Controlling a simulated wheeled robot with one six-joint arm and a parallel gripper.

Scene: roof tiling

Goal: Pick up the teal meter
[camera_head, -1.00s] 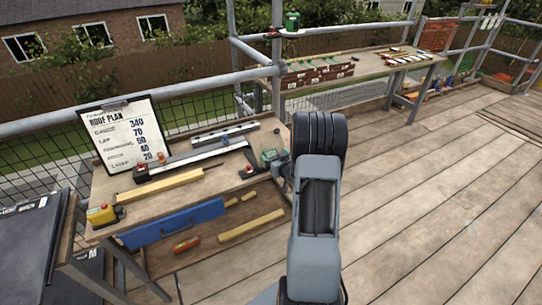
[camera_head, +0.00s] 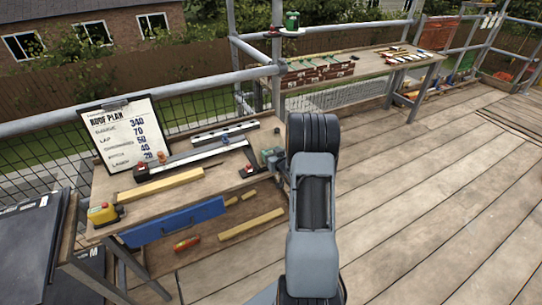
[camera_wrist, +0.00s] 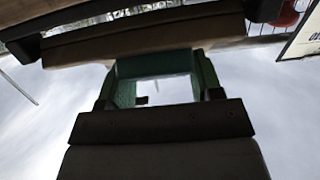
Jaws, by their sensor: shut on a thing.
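The teal meter (camera_head: 270,155) shows at the right end of the near workbench in the head view, close beside my dark wrist, which partly hides it. My own arm hides the fingertips in the head view. I cannot tell whether the meter touches the bench.
The near workbench (camera_head: 150,200) carries a roof plan clipboard (camera_head: 122,133), metal rails, a wooden strip (camera_head: 162,188) and a yellow tape measure (camera_head: 104,214). Plank floor at right is clear.

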